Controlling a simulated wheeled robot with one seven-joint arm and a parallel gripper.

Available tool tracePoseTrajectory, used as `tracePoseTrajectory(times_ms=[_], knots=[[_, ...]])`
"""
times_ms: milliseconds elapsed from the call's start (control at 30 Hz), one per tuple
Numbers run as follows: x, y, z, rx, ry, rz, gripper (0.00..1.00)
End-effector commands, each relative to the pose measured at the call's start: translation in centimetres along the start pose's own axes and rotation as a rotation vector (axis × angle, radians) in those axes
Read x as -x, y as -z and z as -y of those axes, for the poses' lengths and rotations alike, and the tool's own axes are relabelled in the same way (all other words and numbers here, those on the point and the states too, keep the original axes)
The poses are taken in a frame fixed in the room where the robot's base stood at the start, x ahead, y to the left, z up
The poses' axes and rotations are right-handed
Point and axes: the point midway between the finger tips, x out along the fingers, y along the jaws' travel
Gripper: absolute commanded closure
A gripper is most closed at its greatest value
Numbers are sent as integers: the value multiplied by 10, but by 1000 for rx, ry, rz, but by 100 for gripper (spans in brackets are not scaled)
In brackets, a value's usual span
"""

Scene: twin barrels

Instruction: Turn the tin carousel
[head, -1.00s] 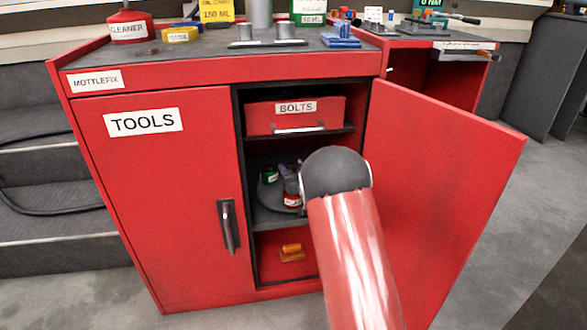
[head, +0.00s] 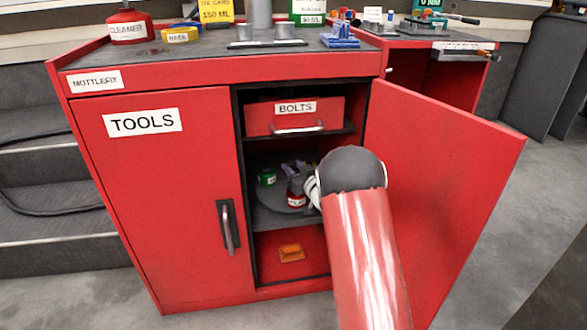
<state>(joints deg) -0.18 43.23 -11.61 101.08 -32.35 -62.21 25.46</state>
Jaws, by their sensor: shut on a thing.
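The tin carousel (head: 268,197), a dark round plate, sits on the middle shelf inside the open cabinet. A green tin (head: 267,177) stands toward its back left and a red tin with a white label (head: 296,201) stands at its front. My gripper (head: 294,171) reaches in from the right, by the red tin, and is shut on part of the carousel. The exact place of its grip is hard to make out. My arm hides the carousel's right side.
The cabinet's right door (head: 440,180) stands open, close to the right of my arm. The left door (head: 165,210) is shut. A BOLTS drawer (head: 293,117) is above the carousel, and an orange object (head: 292,252) lies in the bottom compartment.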

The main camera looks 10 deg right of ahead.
Motion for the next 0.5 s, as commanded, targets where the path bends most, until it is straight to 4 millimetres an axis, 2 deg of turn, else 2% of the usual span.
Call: tracePoseTrajectory(times_ms=[167,200,367,500], knots=[[0,0,0,-1,-1,1,100],[0,0,0,-1,-1,1,70],[0,0,0,-1,-1,1,50],[0,0,0,-1,-1,1,50]])
